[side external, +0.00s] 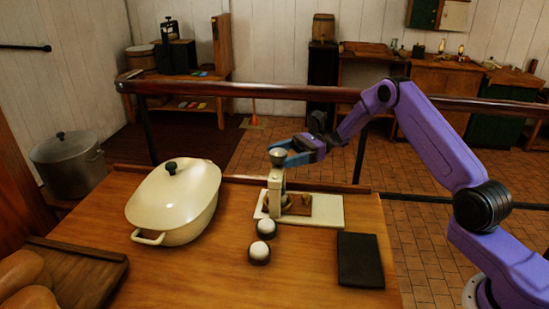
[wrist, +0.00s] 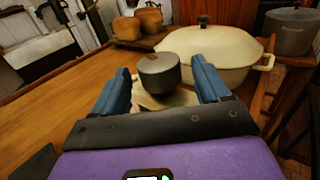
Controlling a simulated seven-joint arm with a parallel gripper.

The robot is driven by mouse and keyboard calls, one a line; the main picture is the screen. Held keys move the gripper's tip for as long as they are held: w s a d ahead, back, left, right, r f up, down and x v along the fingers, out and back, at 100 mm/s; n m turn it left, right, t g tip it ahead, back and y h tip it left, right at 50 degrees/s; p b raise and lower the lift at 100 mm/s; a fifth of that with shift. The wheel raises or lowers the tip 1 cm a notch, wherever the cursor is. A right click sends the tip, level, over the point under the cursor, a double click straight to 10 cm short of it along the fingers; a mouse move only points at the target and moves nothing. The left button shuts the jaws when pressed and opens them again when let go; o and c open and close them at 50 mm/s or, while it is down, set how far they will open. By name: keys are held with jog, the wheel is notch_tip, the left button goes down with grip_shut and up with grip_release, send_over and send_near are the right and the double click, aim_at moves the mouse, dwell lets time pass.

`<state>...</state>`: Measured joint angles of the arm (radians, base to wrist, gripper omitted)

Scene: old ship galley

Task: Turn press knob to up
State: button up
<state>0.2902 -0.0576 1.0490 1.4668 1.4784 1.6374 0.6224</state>
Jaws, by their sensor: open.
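The press is a cream upright device on a pale board (side external: 328,210), with a round grey knob (side external: 277,156) on top. In the wrist view the grey knob (wrist: 158,75) sits between my two blue fingers, with a gap visible on each side. My gripper (side external: 287,153) is open at knob height, its fingers on either side of the knob; contact cannot be told. A brown part (side external: 296,204) sits at the foot of the press. The knob hides much of the press in the wrist view.
A cream lidded casserole (side external: 180,205) stands left of the press. Two small dark pots with white tops (side external: 265,228) (side external: 259,253) stand in front. A black flat slab (side external: 360,260) lies at right. A wooden rail (side external: 250,91) runs behind. Loaves (side external: 22,270) lie far left.

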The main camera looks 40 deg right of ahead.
jog(key=s+d, duration=0.1)
jog(key=d, duration=1.2)
jog(key=shift+s+d, duration=0.2)
jog(key=shift+s, duration=0.1)
jog(key=m+t+h, duration=0.2)
jog(key=m+t, duration=0.2)
jog(key=t, duration=0.3)
send_near(271, 161)
jog(key=x, duration=0.6)
jog(key=w+x, duration=0.1)
jog(key=x, duration=0.3)
jog(key=shift+d+r, duration=0.25)
jog(key=shift+d, duration=0.1)
jog(key=shift+g, duration=0.4)
jog(key=c, duration=1)
